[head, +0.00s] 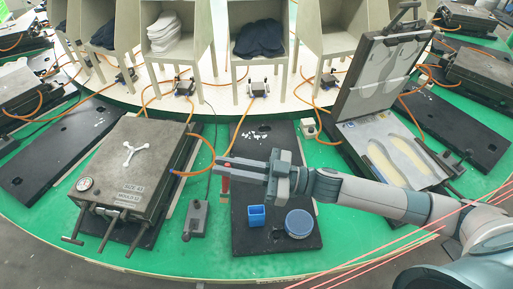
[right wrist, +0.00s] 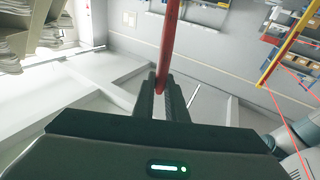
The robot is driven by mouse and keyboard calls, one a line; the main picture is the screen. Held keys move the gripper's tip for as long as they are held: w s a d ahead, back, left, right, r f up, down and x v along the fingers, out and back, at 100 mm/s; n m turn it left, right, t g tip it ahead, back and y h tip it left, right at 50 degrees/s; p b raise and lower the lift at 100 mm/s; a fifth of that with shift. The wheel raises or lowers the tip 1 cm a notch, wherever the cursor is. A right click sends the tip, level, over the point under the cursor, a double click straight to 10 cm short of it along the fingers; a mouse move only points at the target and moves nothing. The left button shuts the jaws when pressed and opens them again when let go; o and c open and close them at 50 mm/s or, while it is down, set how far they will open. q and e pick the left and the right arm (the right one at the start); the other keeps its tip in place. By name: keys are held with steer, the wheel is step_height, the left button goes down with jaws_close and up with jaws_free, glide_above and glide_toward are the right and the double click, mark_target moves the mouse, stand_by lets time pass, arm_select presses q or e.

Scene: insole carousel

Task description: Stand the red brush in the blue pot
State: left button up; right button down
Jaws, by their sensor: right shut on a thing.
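My right gripper (head: 222,166) reaches in from the right over the dark middle plate, its fingers pointing left. It is shut on the red brush (head: 226,183), of which a short red piece shows just below the fingertips. In the right wrist view the brush's red handle (right wrist: 170,40) rises from between the fingers (right wrist: 163,88); its far end is cut off by the frame. The small square blue pot (head: 257,217) stands on the plate, below and to the right of the fingertips in the head view, apart from the brush. My left gripper is not in view.
A round blue tin (head: 298,223) stands right of the pot on the dark plate (head: 275,244). A grey control box (head: 195,218) lies left of it. A closed mould (head: 134,168) is at left, an open mould (head: 385,150) at right. Orange hoses (head: 208,148) run behind.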

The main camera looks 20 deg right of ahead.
arm_select(q)
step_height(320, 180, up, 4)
steer(key=p, duration=0.3)
arm_select(e)
steer(key=d+g, duration=0.2)
steer(key=d, duration=0.5)
steer(key=shift+w+d+f+n+h, duration=0.2)
steer(key=shift+w+f+n+h, duration=0.1)
steer(key=shift+w+f+h, duration=0.15)
arm_select(q)
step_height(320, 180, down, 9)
steer(key=b, duration=0.9)
arm_select(e)
step_height(320, 180, down, 14)
steer(key=shift+f, duration=0.25)
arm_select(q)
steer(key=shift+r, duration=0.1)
arm_select(e)
steer(key=c, duration=1.7)
jaws_free()
steer(key=shift+d, duration=0.1)
